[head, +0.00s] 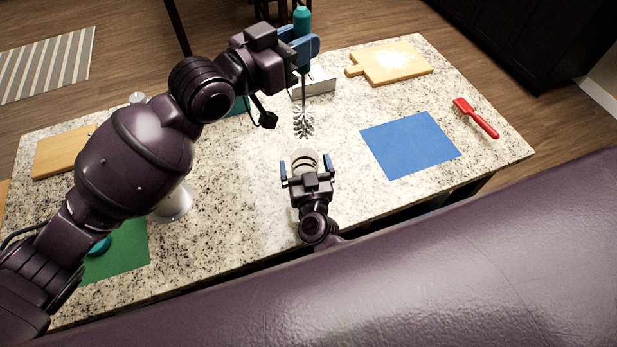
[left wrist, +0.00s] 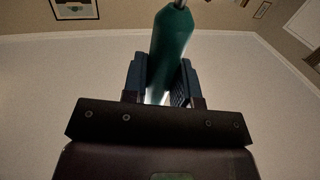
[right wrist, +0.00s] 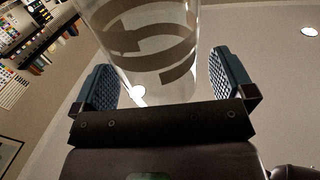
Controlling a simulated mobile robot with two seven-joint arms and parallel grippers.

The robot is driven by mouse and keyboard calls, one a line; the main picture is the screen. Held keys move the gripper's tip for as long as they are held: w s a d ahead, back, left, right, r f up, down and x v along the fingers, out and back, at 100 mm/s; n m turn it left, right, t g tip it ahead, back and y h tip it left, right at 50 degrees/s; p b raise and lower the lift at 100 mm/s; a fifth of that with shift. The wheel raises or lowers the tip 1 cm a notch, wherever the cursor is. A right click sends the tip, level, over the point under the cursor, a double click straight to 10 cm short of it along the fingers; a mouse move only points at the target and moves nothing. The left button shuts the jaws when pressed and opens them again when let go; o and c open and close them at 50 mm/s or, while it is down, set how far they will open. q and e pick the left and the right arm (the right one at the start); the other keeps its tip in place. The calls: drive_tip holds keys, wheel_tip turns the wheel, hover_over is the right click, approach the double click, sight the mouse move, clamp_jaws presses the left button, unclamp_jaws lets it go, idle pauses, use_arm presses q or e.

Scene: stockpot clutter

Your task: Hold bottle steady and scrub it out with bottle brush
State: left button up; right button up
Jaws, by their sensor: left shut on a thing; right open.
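My left gripper (head: 303,46) is shut on the teal handle of the bottle brush (head: 302,20) and holds it upright, bristles down. The grey bristle head (head: 303,122) hangs above and just behind the bottle in the picture. The teal handle (left wrist: 172,42) also shows between the fingers in the left wrist view. The bottle (head: 304,160) is clear with a band around it and stands near the counter's front edge. My right gripper (head: 305,172) is open at the bottle. In the right wrist view, the bottle (right wrist: 150,45) is between the spread fingers, with gaps beside it.
A blue mat (head: 410,144) lies right of the bottle, with a red brush (head: 476,118) beyond it. A wooden board (head: 392,64) and a light box (head: 315,84) are at the back. A green mat (head: 118,250) and another board (head: 62,152) lie left. My left arm hides part of the counter.

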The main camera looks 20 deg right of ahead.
drive_tip(key=shift+w+d, duration=0.1)
drive_tip(key=shift+w, duration=0.5)
drive_tip(key=shift+c, duration=0.3)
drive_tip(key=c, duration=1)
